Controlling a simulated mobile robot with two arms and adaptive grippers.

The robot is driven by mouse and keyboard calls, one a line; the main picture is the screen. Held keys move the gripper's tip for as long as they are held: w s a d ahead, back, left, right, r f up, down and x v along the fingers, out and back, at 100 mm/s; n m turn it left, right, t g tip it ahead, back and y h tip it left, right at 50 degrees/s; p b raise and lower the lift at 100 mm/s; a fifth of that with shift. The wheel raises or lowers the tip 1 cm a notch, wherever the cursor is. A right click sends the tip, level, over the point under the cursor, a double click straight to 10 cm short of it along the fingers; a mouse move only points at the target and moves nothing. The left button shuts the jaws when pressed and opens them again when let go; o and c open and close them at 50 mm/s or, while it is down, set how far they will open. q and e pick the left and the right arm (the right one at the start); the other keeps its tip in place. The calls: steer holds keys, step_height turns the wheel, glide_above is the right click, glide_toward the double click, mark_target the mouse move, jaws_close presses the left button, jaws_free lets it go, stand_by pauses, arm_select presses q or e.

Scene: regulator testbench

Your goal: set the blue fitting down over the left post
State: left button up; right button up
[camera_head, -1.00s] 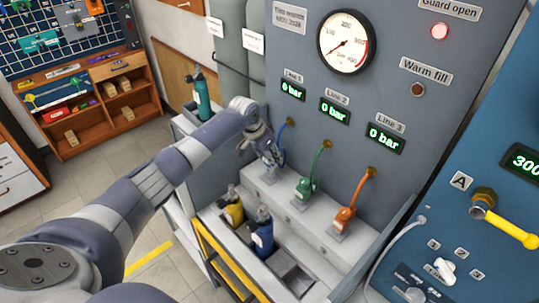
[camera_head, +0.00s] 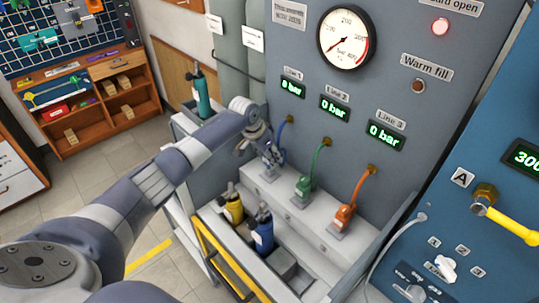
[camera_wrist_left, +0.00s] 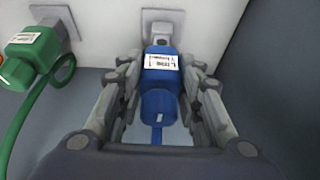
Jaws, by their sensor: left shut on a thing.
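The blue fitting (camera_wrist_left: 160,85) with a "Line 1" label is between the fingers of my left gripper (camera_wrist_left: 164,75) in the wrist view. My left gripper is shut on it. In the head view, my left gripper (camera_head: 257,141) is at the left end of the white ledge, and the blue fitting (camera_head: 273,157) shows small beside its fingers. The fitting's far end overlaps a grey square plate (camera_wrist_left: 163,16) in the wrist view. The left post itself is hidden, so I cannot tell whether the fitting is fully down over it. My right gripper is not in view.
The green fitting (camera_head: 303,187) and orange fitting (camera_head: 341,219) stand along the white ledge (camera_head: 320,226), each with a hose to the panel. A yellow bottle (camera_head: 233,208) and a blue bottle (camera_head: 262,233) stand in front, below. A pressure gauge (camera_head: 345,39) is above.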

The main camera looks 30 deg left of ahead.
arm_select(q)
steer(key=shift+f+b, duration=0.65)
steer(key=shift+f, duration=0.7)
stand_by(0.3)
steer(key=o, duration=1.3)
steer(key=v, duration=1.2)
